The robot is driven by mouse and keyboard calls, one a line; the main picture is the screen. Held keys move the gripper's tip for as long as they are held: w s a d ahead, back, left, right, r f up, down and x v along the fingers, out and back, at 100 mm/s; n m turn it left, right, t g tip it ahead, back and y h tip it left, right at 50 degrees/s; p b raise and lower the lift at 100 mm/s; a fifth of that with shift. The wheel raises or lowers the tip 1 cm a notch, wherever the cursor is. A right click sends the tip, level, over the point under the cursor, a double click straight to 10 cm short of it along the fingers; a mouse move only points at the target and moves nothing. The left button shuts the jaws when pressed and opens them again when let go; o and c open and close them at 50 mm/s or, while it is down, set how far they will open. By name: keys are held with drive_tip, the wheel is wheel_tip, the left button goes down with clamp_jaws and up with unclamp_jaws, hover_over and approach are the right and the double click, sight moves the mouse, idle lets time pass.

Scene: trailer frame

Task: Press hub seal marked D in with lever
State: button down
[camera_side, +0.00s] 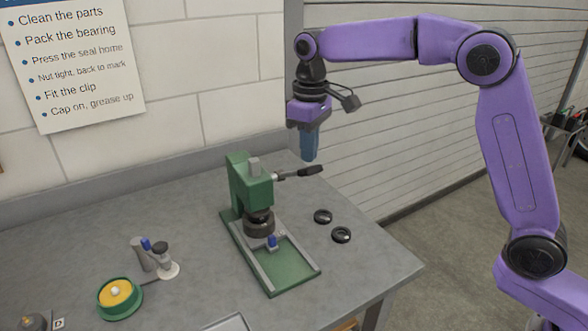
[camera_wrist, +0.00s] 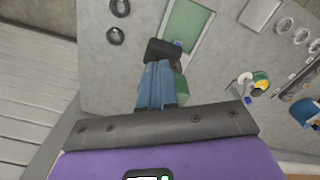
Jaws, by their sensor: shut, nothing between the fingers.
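The green lever press (camera_side: 250,185) stands on the grey bench; its lever (camera_side: 311,171) sticks out to the right with a black handle. My gripper (camera_side: 309,160) is shut and empty, pointing down just above the handle; I cannot tell whether it touches. In the wrist view the blue fingers (camera_wrist: 157,72) are together, with a black piece, apparently the handle (camera_wrist: 165,50), just beyond the tips. A dark round part (camera_side: 259,222) sits under the press head. A small label marked D (camera_side: 58,323) is at the lower left, beside a partly cut-off dark part. No letter is readable at the press.
Two black rings (camera_side: 323,216) (camera_side: 341,234) lie right of the press. A blue-topped piece (camera_side: 272,242) is on the press base. A green dish with yellow contents (camera_side: 119,296) and a small stand (camera_side: 161,262) are at left. The wall is behind the bench.

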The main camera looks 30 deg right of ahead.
sight(315, 168)
drive_tip(key=shift+f, duration=0.15)
drive_tip(key=shift+f, duration=0.2)
drive_tip(key=shift+s+f, duration=0.6)
drive_tip(key=shift+f, duration=0.35)
drive_tip(key=shift+s+f, duration=0.25)
drive_tip(key=shift+f, duration=0.3)
drive_tip(key=shift+s+f, duration=0.25)
drive_tip(key=shift+f, duration=0.35)
drive_tip(key=shift+s+f, duration=0.2)
drive_tip(key=shift+f, duration=0.35)
drive_tip(key=shift+s+f, duration=0.15)
drive_tip(key=shift+f, duration=0.35)
